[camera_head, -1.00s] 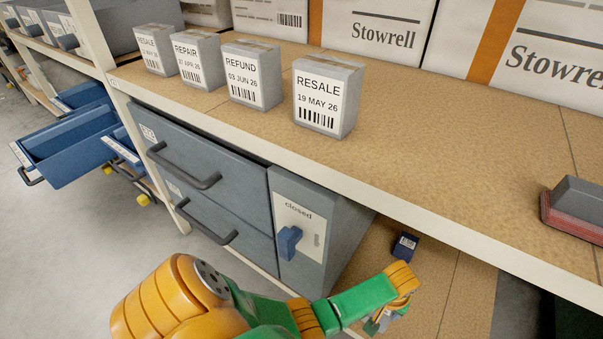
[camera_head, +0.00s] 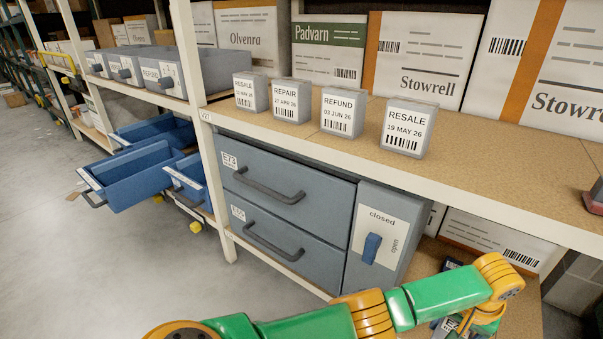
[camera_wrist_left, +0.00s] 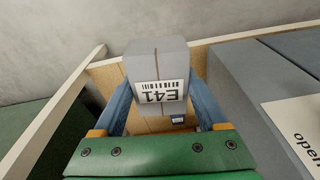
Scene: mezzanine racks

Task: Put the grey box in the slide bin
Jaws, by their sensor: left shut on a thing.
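In the left wrist view a grey box (camera_wrist_left: 155,62) with a white label reading E41 is between the two fingers of my left gripper (camera_wrist_left: 162,108), which is shut on it. Pulled-out blue bins (camera_head: 127,181) stand at the left on the lower rack. Grey bins (camera_head: 165,68) stand on the shelf above them. I cannot tell which one is the slide bin. My right gripper is not in view.
Several grey labelled boxes (camera_head: 404,128) stand along the shelf (camera_head: 490,150). Below it is a grey cabinet with two shut drawers (camera_head: 280,190) and a blue latch (camera_head: 371,248) marked closed. A small dark blue box (camera_head: 452,264) lies behind my arm.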

